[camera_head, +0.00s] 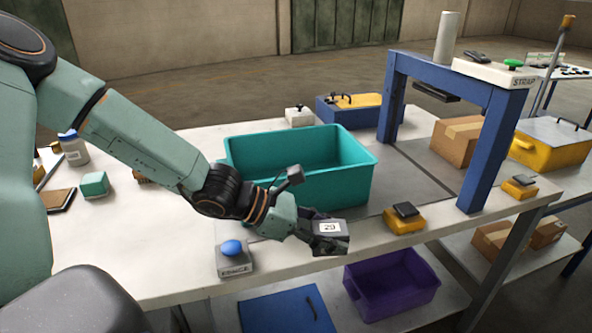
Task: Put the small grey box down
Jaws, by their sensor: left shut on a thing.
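The small grey box (331,228) with a white label is at the end of my left arm, near the front edge of the white table (170,262). My left gripper (312,232) is shut on it. The box is in front of the teal bin (325,187). Whether its underside touches the table cannot be told from this view. My right gripper is not in view.
A blue button on a grey base (233,252) is left of the gripper. A yellow block with a black top (404,219) is to its right, before the blue strapping frame (481,160). White tabletop at left is partly clear.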

